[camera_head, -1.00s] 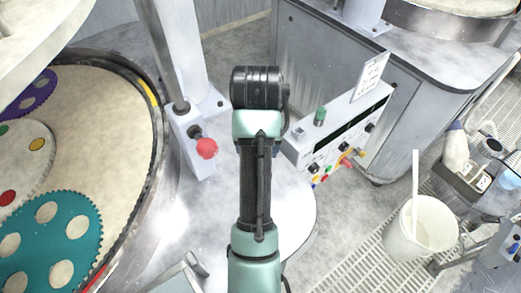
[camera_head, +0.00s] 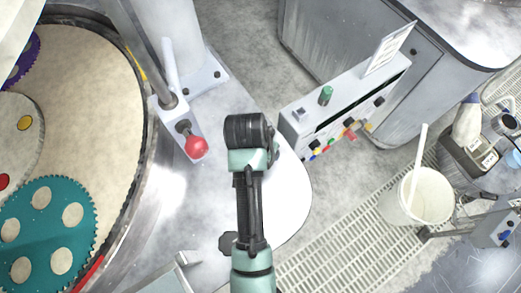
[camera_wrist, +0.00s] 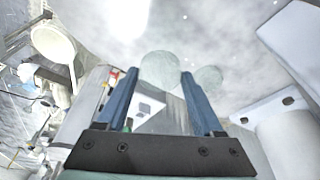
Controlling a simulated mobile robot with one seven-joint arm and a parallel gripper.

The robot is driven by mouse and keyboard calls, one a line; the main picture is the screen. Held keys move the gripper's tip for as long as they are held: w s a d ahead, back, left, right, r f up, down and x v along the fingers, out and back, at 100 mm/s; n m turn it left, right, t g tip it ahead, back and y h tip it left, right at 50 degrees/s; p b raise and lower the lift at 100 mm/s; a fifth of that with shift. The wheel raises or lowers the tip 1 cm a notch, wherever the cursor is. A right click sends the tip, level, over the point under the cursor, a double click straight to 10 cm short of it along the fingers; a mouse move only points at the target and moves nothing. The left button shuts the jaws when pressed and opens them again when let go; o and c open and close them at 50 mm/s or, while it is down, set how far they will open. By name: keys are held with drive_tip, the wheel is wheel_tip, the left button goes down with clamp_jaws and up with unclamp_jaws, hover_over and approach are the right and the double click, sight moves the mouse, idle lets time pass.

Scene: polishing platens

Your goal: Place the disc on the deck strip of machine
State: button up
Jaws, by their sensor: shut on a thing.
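In the wrist view my gripper (camera_wrist: 160,76) has two blue fingers set apart, with a pale grey-green disc (camera_wrist: 160,70) between their tips. A second pale round shape (camera_wrist: 207,79) shows beside the right fingertip; I cannot tell whether it is another disc. In the head view my arm hides the gripper and the disc. The pale grey deck strip of the machine (camera_head: 205,205) curves around the big round platen (camera_head: 95,120) at the left, and my arm is over its right part.
A red knob (camera_head: 197,147) stands on the deck near a post. A control box (camera_head: 345,105) with a green button lies right of the deck. A white bucket (camera_head: 415,197) stands on the grating at right. Toothed teal (camera_head: 45,225) and purple wheels lie on the platen.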

drive_tip(key=shift+f+p, duration=0.35)
drive_tip(key=shift+f, duration=2.3)
drive_tip(key=shift+f, duration=0.2)
drive_tip(key=o, duration=1.4)
drive_tip(key=shift+o, duration=0.2)
drive_tip(key=shift+r, duration=0.2)
